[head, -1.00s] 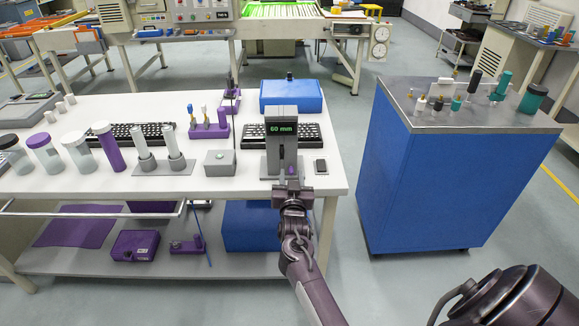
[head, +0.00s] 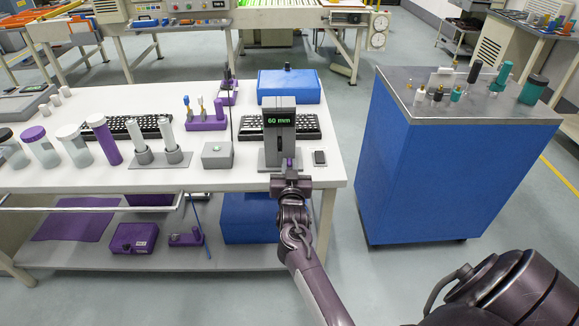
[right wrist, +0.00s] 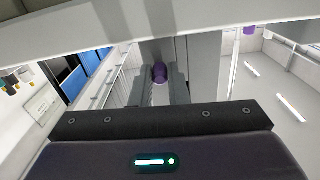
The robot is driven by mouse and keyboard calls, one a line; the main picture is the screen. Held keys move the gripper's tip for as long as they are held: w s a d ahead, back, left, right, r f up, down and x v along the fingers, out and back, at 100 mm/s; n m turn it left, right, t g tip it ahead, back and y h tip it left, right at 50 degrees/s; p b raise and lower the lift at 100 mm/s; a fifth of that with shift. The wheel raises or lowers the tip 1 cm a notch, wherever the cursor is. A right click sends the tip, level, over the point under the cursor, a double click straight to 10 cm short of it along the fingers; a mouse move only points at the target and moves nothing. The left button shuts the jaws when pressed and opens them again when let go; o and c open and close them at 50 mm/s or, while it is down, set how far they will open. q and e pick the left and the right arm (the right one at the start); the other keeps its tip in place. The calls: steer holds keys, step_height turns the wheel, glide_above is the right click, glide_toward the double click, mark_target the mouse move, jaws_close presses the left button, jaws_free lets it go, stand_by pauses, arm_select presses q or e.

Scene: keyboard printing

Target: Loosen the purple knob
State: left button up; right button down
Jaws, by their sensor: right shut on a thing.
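The purple knob (head: 290,163) is on the front of a grey upright device (head: 280,142) whose display reads 60 mm, near the table's front edge. My right gripper (head: 290,176) is directly in front of it in the head view and partly hides it. In the right wrist view the purple knob (right wrist: 160,73) sits between the two grey fingertips of my right gripper (right wrist: 159,84), which is shut on it. My left gripper is not in view.
A black keyboard (head: 308,127) lies behind the device, with a blue box (head: 289,86) beyond. A blue cabinet (head: 440,170) stands across a floor gap.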

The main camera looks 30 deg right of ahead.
steer(key=shift+r+n+p, duration=0.1)
steer(key=shift+n+p, duration=0.35)
steer(key=shift+n, duration=0.35)
steer(key=n+p, duration=0.2)
steer(key=n, duration=0.2)
steer(key=n+p, duration=0.2)
steer(key=n, duration=0.2)
steer(key=n+p, duration=0.1)
steer(key=n, duration=0.3)
steer(key=shift+p, duration=0.4)
steer(key=n+p, duration=0.2)
steer(key=n, duration=0.4)
steer(key=shift+n, duration=0.4)
steer(key=n+p, duration=0.2)
steer(key=n, duration=0.3)
steer(key=shift+w+n, duration=0.1)
steer(key=shift+n, duration=0.2)
